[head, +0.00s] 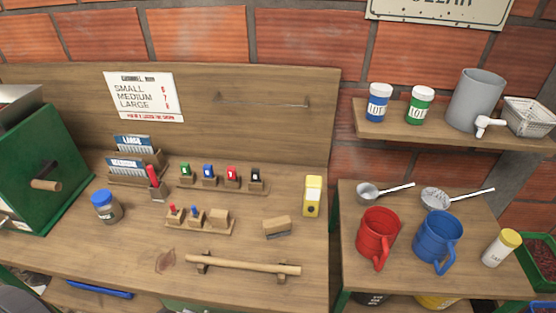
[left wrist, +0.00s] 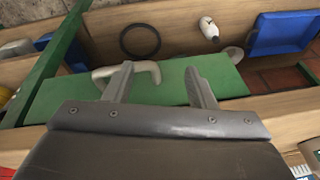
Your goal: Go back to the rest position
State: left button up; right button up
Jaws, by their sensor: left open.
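My left gripper (left wrist: 160,85) shows in the left wrist view with its two fingers spread apart and nothing between them. Beyond the fingers lies a green flat surface (left wrist: 170,88) with a pale grey curved thing (left wrist: 135,74) near the left finger. I cannot tell whether the finger touches it. Neither gripper shows in the head view. My right gripper is in no view.
A wooden bench (head: 120,240) holds a green machine (head: 45,160), a jar (head: 106,207), stamps and a wooden bar (head: 245,264). A side table (head: 400,283) has a red jug (head: 377,235) and a blue jug (head: 438,240). A shelf (head: 420,130) hangs above.

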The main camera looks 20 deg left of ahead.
pick_arm(q)
jog(key=s+f+g+b, duration=0.1)
jog(key=s+f+b, duration=0.25)
jog(key=f, duration=1.05)
jog(key=s+f+b, duration=0.2)
jog(key=f+b, duration=0.3)
jog(key=f, duration=0.9)
jog(key=s+d+f+b, duration=0.1)
jog(key=s+f+b, duration=0.5)
jog(key=s+f, duration=0.5)
notch_tip(320, 180, down, 5)
jog(key=shift+s+r+g+h, duration=0.1)
jog(key=shift+s+g+h, duration=0.2)
jog(key=shift+s+g, duration=0.1)
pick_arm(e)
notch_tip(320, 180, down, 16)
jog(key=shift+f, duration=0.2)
